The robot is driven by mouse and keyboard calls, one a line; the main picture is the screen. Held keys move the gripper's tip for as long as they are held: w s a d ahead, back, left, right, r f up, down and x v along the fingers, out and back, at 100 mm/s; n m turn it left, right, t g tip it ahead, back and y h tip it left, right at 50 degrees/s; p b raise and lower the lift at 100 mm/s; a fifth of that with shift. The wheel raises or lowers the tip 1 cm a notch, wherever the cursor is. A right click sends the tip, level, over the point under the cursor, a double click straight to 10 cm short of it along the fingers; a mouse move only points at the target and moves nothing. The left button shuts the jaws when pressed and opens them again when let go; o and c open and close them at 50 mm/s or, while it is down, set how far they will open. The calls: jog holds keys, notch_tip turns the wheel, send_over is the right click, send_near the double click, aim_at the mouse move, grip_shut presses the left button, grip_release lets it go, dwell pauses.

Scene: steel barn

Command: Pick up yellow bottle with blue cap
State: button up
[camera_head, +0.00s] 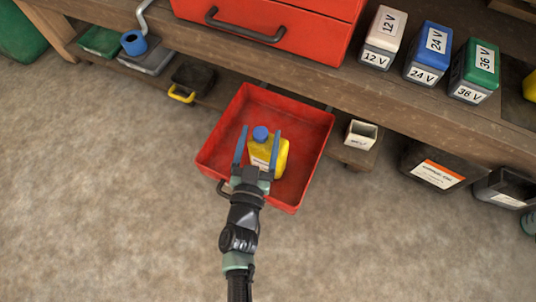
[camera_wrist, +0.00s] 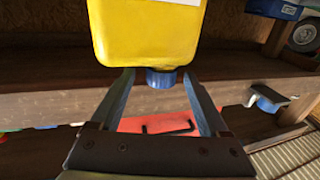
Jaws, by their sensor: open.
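The yellow bottle (camera_head: 281,158) with a blue cap (camera_head: 261,133) is in a red drawer-like tray (camera_head: 222,140) in the head view. My gripper (camera_head: 259,136) reaches over the tray with its two blue-grey fingers apart, one on each side of the bottle. In the wrist view the yellow bottle (camera_wrist: 150,30) fills the top middle. Its blue cap (camera_wrist: 161,79) shows between the fingertips, with gaps on both sides. My gripper (camera_wrist: 157,80) is open there. The bottle's lower part is partly hidden by my gripper in the head view.
The wooden bench (camera_head: 330,95) runs along the back, with a red drawer unit (camera_head: 290,20) and labelled battery-like blocks (camera_head: 428,55) on it. A small pale open box (camera_head: 361,134) is right of the tray. A dark bin (camera_head: 192,80) is at the left. The front floor (camera_head: 110,220) is clear.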

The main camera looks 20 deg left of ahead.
aim_at(262, 127)
jog(key=b+x, duration=0.2)
jog(key=x, duration=0.1)
jog(key=shift+w+a+f, duration=0.1)
jog(key=shift+w+f, duration=0.2)
jog(key=shift+f, duration=0.1)
jog(key=shift+w+a+r, duration=0.1)
jog(key=shift+w, duration=0.35)
grip_shut()
dwell(0.6)
jog(key=shift+r, duration=0.2)
